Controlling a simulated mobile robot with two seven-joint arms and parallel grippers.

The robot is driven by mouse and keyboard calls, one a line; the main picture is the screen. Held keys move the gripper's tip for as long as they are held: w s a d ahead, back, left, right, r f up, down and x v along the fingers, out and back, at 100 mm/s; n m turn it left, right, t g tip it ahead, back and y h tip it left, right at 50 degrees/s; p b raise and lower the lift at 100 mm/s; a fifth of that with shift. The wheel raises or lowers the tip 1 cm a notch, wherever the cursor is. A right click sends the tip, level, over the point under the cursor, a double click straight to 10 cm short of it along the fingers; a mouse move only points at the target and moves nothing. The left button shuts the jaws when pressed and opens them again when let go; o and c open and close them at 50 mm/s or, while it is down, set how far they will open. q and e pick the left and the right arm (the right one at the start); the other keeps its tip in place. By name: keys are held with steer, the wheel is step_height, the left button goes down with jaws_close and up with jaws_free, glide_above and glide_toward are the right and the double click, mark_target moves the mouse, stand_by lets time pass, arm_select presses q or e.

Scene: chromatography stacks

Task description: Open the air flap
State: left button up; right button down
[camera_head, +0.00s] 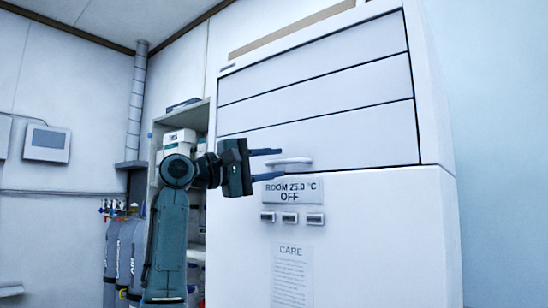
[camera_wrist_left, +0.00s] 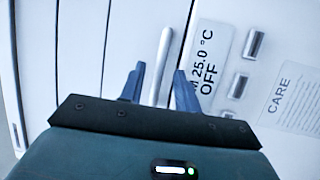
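A tall white cabinet (camera_head: 370,230) has several wide front panels. The lowest upper panel (camera_head: 350,133) has a pale horizontal bar handle (camera_head: 294,160) at its bottom edge; I take this panel for the air flap, and it looks closed. The handle also shows in the left wrist view (camera_wrist_left: 164,50). My left gripper (camera_head: 275,164) is open, with one blue finger above the handle and one below. In the left wrist view, the fingers (camera_wrist_left: 160,72) stand on either side of the bar, apart from it. My right gripper is not in view.
Below the handle are a sign (camera_head: 291,190) reading "ROOM 25.0 °C OFF", three small buttons (camera_head: 289,218) and a CARE notice (camera_head: 292,275). Gas cylinders (camera_head: 125,250) and a shelf (camera_head: 196,113) stand at the left. A wall box (camera_head: 46,143) hangs further left.

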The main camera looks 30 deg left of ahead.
arm_select(q)
steer(key=shift+w+d+r, duration=0.1)
steer(key=shift+w+d, duration=0.15)
steer(key=shift+w, duration=0.2)
jaws_close()
stand_by(0.4)
